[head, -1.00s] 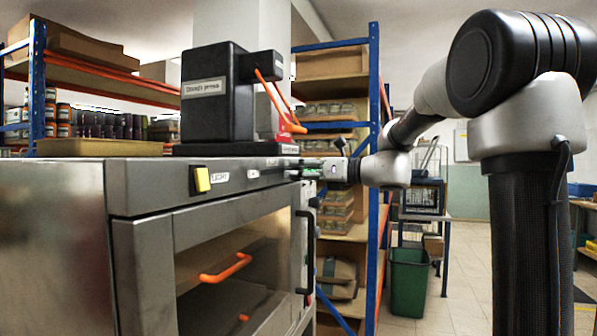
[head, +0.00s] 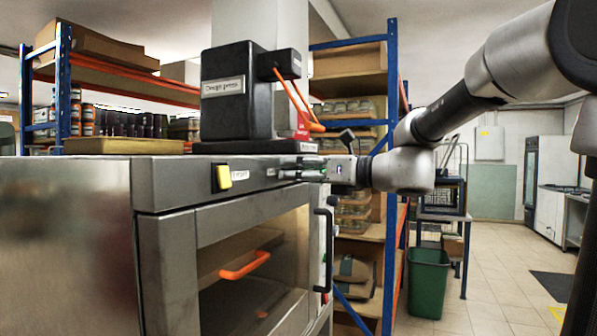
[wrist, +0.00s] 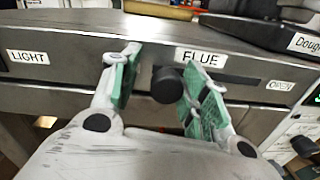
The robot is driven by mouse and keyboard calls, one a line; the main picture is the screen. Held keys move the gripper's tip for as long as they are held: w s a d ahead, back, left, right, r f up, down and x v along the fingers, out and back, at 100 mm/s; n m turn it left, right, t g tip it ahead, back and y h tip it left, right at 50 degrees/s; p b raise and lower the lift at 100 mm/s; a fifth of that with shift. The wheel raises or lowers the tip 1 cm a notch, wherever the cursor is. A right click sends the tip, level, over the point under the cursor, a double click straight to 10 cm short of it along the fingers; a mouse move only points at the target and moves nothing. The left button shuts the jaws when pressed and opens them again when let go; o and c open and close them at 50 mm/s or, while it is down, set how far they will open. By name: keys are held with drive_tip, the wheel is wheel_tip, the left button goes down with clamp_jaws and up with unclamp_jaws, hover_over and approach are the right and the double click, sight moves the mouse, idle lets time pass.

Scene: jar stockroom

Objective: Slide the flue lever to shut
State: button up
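The flue lever is a round black knob (wrist: 167,85) under the FLUE label (wrist: 200,57) on the steel oven's front panel (head: 165,185). A dark slot (wrist: 240,78) runs right from it toward the OPEN label (wrist: 280,85). In the wrist view my gripper (wrist: 165,82) is open, its green-padded fingers either side of the knob. The right finger is close to the knob; I cannot tell if it touches. A small gap shows at the left finger, which hides the panel behind it. In the head view my gripper (head: 305,172) is at the panel's far end, hiding the knob.
A LIGHT label (wrist: 28,57) is left along the panel; a yellow switch (head: 223,178) is at the near end. The dough press (head: 238,95) stands on the oven. The oven door has a black handle (head: 328,250). A green bin (head: 428,282) stands on the floor behind.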

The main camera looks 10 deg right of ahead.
drive_tip(key=shift+d, duration=0.2)
drive_tip(key=shift+s+d, duration=0.15)
drive_tip(key=shift+d, duration=0.2)
drive_tip(key=v, duration=1.1)
drive_tip(key=shift+s, duration=0.15)
drive_tip(key=shift+a, duration=0.15)
